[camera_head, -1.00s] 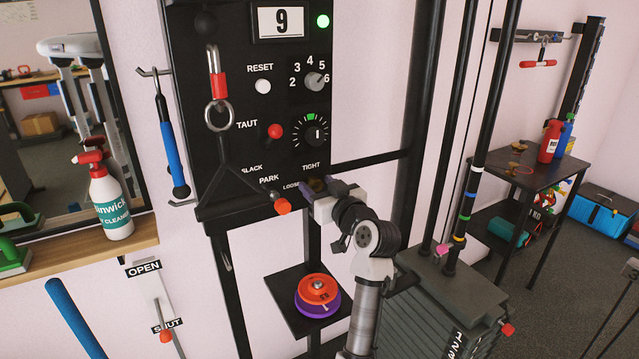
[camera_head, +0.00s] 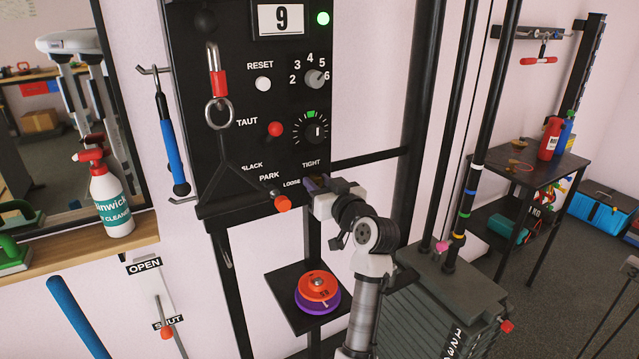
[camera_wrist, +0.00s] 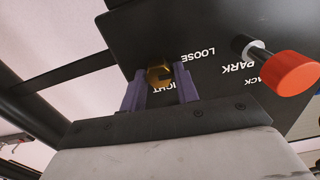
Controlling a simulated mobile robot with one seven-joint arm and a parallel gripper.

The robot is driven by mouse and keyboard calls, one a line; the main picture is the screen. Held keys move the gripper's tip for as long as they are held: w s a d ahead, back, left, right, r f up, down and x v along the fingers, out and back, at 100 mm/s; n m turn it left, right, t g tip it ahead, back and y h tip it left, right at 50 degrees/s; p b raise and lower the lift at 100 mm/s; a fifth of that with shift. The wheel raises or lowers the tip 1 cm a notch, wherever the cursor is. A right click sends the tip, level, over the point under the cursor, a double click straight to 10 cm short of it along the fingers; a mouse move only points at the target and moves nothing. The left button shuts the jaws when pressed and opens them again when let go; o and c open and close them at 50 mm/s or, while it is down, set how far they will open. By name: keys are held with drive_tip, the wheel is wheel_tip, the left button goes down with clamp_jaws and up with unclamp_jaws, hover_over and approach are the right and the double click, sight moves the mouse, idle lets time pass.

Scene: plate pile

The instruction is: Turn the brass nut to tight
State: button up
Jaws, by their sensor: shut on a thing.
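The brass nut (camera_wrist: 159,76) sits on the black panel (camera_head: 240,165), beside the LOOSE and TIGHT labels. In the wrist view it is between the purple fingers of my gripper (camera_wrist: 160,88), which are shut on it. In the head view my gripper (camera_head: 315,185) is at the panel's lower right corner and hides most of the nut. TIGHT is printed above the nut and LOOSE to its left in the head view. I cannot tell exactly how far the nut is turned.
A red-tipped lever (camera_head: 282,203) by PARK stands just left of my gripper. A small black shelf (camera_head: 283,275) with orange and purple discs (camera_head: 318,288) is below. A weight stack (camera_head: 440,300) stands at right. A spray bottle (camera_head: 110,200) is on the left ledge.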

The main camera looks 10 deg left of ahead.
drive_tip(key=m+p, duration=0.2)
drive_tip(key=m, duration=0.1)
drive_tip(key=shift+r+m, duration=0.1)
drive_tip(key=shift+m, duration=0.3)
drive_tip(key=m+p, duration=0.3)
drive_tip(key=m, duration=0.2)
drive_tip(key=shift+w+d, duration=0.1)
drive_tip(key=m+p, duration=0.3)
drive_tip(key=m, duration=0.2)
drive_tip(key=shift+f+m+p, duration=0.25)
drive_tip(key=shift+m+p, duration=1.2)
drive_tip(key=shift+m, duration=0.25)
drive_tip(key=o, duration=0.9)
drive_tip(key=shift+d, duration=0.1)
drive_tip(key=shift+o, duration=0.2)
